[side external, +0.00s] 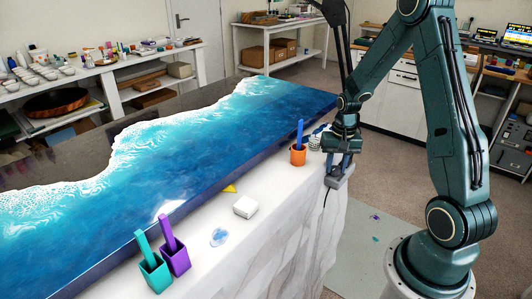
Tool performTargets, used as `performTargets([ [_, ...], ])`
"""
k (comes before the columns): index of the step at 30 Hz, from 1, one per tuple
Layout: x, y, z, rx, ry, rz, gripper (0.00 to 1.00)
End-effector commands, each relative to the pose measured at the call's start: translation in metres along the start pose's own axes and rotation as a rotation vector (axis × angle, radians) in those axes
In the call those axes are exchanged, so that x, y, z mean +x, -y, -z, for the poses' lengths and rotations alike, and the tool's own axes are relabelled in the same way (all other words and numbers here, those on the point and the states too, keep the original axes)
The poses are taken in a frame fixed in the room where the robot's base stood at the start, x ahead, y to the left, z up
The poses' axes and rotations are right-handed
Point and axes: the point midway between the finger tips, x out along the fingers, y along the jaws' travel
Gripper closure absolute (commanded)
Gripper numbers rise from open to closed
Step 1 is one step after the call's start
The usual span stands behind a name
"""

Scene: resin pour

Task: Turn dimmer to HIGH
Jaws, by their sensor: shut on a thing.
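My gripper (341,162) points down at the right edge of the white-covered table. It is shut on the top of a small grey block with a dark cable, which looks like the dimmer (337,182). The fingers hide most of the part they hold. Any knob position or HIGH marking is too small to read.
An orange cup (298,155) with a blue stick stands just left of my gripper. A large blue wave panel (215,140) covers much of the table. A teal cup (155,274), a purple cup (176,258) and a white block (245,206) stand along the front edge. Open floor lies right of the table.

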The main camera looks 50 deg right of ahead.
Motion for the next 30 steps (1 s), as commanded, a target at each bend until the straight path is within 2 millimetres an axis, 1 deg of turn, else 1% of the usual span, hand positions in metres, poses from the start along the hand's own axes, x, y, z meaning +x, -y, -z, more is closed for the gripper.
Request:
performTargets([
  [21, -0.0005, 0.0004, 0.0005, 0.674, -0.026, 0.001, 0.92],
  [30, -0.0005, 0.0003, 0.0004, 0.872, -0.033, 0.001, 0.92],
])
